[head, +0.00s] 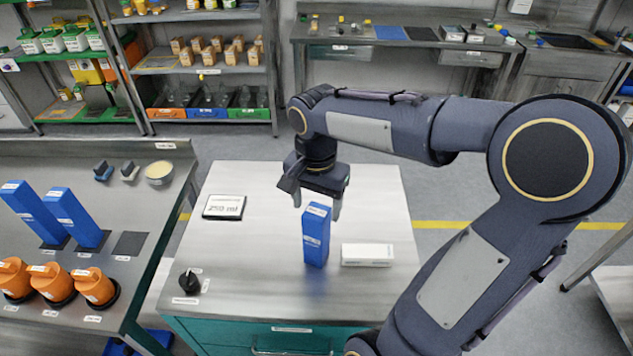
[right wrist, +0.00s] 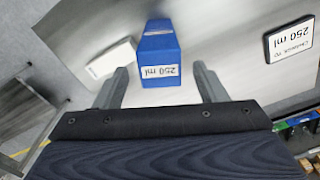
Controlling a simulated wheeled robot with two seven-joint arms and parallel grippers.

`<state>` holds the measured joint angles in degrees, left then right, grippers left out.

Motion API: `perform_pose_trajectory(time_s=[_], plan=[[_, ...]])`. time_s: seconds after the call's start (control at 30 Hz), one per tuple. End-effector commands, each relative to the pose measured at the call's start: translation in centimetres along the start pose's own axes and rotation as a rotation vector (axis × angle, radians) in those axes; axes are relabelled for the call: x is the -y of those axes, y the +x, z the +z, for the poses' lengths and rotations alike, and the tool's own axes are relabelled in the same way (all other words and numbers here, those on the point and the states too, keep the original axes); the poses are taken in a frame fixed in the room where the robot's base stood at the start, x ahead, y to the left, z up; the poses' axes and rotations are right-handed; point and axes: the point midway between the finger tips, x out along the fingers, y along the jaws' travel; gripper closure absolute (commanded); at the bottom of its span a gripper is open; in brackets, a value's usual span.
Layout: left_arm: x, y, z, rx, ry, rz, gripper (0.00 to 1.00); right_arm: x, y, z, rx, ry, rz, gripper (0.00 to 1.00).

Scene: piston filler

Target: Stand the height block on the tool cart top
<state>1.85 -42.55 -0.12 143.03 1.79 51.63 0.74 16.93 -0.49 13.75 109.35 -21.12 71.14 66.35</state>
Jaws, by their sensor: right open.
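A blue height block (head: 316,235) stands upright on the tool cart top (head: 375,190), right of the cart's middle. My left gripper is not in view.
A white box (head: 367,254) lies just right of the block. A "250 ml" sign (head: 224,207) and a black knob (head: 189,281) are on the cart. The left bench (head: 130,190) holds two more blue blocks (head: 75,218) and several orange parts (head: 52,283).

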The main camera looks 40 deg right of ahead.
Motion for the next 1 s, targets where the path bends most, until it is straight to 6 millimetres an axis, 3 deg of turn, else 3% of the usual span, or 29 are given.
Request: perform_pose_trajectory(time_s=[0.2,0.47,0.63,0.8,1.0], plan=[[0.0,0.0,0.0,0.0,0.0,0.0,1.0,0.0,-4.5,0.0,-0.002,-0.001,-0.004,0.35],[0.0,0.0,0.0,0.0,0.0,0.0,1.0,-0.4,-6.8,0.6,0.0,-0.036,-0.018,0.35],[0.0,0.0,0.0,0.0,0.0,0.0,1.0,-2.9,-5.6,4.7,-0.02,-0.316,-0.171,0.35],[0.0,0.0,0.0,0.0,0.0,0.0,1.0,-5.3,-2.6,9.8,-0.099,-0.664,-0.401,0.35],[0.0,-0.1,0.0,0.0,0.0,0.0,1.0,-6.2,-0.2,13.2,-0.202,-0.882,-0.564,0.35]])
